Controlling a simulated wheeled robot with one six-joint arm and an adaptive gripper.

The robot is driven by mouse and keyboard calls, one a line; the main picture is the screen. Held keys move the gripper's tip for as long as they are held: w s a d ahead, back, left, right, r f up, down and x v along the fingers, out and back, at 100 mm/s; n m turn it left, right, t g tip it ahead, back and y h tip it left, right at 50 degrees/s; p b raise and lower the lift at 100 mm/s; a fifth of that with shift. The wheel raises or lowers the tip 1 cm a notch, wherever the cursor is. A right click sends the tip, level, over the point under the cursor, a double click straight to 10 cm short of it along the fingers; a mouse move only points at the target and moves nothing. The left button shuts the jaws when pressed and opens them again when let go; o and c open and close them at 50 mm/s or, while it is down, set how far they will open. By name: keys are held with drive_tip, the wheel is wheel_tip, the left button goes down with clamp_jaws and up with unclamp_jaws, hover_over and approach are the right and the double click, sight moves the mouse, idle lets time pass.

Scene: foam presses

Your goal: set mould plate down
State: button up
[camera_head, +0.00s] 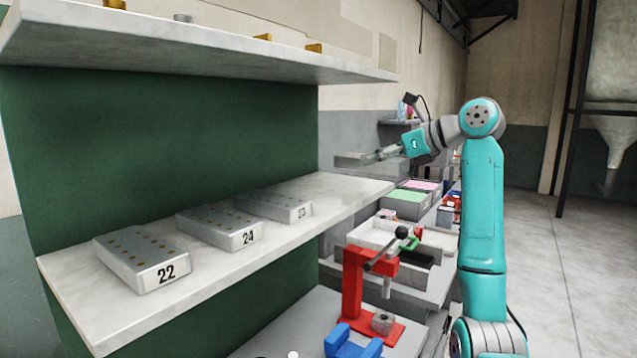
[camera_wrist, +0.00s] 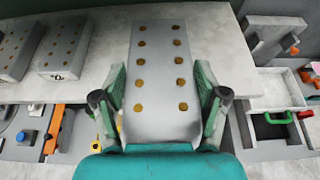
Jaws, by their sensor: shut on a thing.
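A grey mould plate with two rows of brass-coloured dots (camera_wrist: 160,85) is between the fingers of my gripper (camera_wrist: 160,92) in the wrist view. The fingers press on its two long sides. In the head view my gripper (camera_head: 378,155) holds the plate (camera_head: 352,160) roughly level, off the right end of the middle shelf and above it in the picture. Its number is not readable. On the shelf (camera_head: 335,205) lie plate 22 (camera_head: 145,262), plate 24 (camera_head: 222,230) and a third plate (camera_head: 275,207) whose number is unclear. Two plates also show at left in the wrist view (camera_wrist: 68,45).
An upper shelf (camera_head: 190,52) overhangs the middle one. The middle shelf is bare right of the third plate. Below stand a red press (camera_head: 354,285), a blue block (camera_head: 352,342) and a white tray (camera_head: 370,238). Grey boxes (camera_head: 405,207) stand behind.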

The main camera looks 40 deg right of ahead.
sight(369, 166)
drive_tip(key=x, duration=0.4)
drive_tip(key=r+x, duration=0.1)
drive_tip(key=x, duration=0.3)
drive_tip(key=w+r+x, duration=0.1)
drive_tip(key=x, duration=0.4)
drive_tip(key=shift+a+r, duration=0.1)
drive_tip(key=shift+r, duration=0.15)
drive_tip(key=shift+w+a+f, duration=0.1)
drive_tip(key=shift+f, duration=1.05)
drive_tip(key=shift+w+f, duration=0.1)
drive_tip(key=shift+f, duration=1)
drive_tip(key=shift+f, duration=0.15)
drive_tip(key=o, duration=1.7)
drive_tip(key=shift+o, duration=0.2)
drive_tip(key=v, duration=1.2)
